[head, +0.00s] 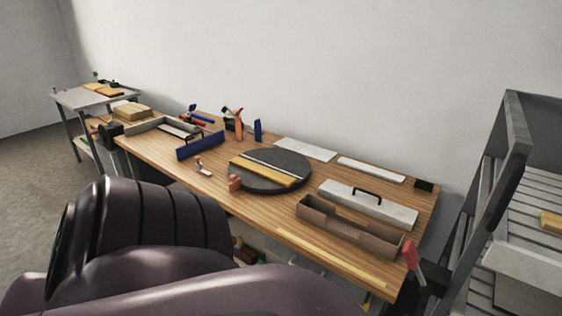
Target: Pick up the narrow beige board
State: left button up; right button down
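A long, narrow beige board (331,257) lies flat along the front edge of the wooden workbench (225,192), toward its right end. A wider yellow-tan board (262,172) lies on the dark round turntable (275,183) in the middle of the bench, with a thin pale strip beside it. Neither of my grippers is in view. Dark, glossy parts of my own body fill the lower left and hide the floor and part of the bench's front.
A brown open tray (345,232) stands just behind the narrow board. Behind that lies a white lid-like panel (390,212) with a black handle. A red-handled clamp (412,255) is at the bench's right corner. A grey slatted rack (500,190) stands to the right.

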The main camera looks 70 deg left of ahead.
aim_at(281, 178)
jog(key=u, duration=2.4)
jog(key=i+j, duration=0.2)
jog(key=j, duration=0.15)
jog(key=i+j, duration=0.2)
jog(key=i+j+z, duration=0.1)
jog(key=j, duration=0.35)
jog(key=i+j, duration=0.4)
jog(key=j, duration=0.3)
jog(key=i+j+z, duration=0.1)
jog(key=i+j, duration=0.1)
jog(key=j, duration=0.1)
